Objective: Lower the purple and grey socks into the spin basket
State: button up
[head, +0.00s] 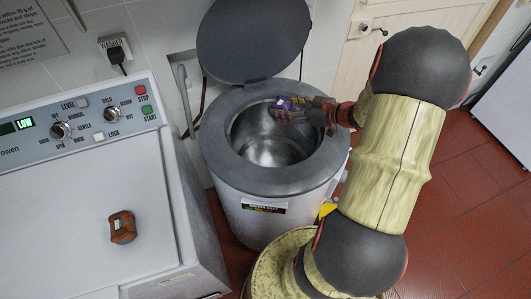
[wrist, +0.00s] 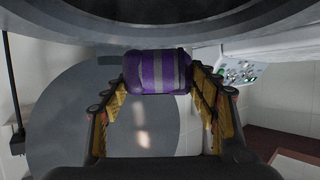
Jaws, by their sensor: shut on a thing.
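The purple and grey socks (wrist: 158,72) are a rolled bundle, purple with grey bands, between the fingertips of my gripper (wrist: 158,80) in the wrist view. In the head view the socks (head: 283,103) show as a small purple patch at the end of my gripper (head: 290,110). My gripper is shut on them and reaches in from the right, over the far part of the open mouth of the spin basket (head: 265,150). The basket is a shiny metal drum inside a grey round machine. The socks look above the basket floor; their exact height against the rim is unclear.
The grey lid (head: 255,40) stands open behind the basket. A grey rim (head: 225,165) rings the mouth. A white washing machine (head: 85,210) stands at the left with a brown object (head: 122,227) on top. A hose (head: 185,100) runs beside the wall.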

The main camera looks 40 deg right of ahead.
jog(key=shift+f+b, duration=2.85)
jog(key=shift+b, duration=0.85)
jog(key=o, duration=1.3)
jog(key=shift+o, duration=0.4)
jog(key=shift+s, duration=0.1)
jog(key=v, duration=1.2)
jog(key=shift+r, duration=0.1)
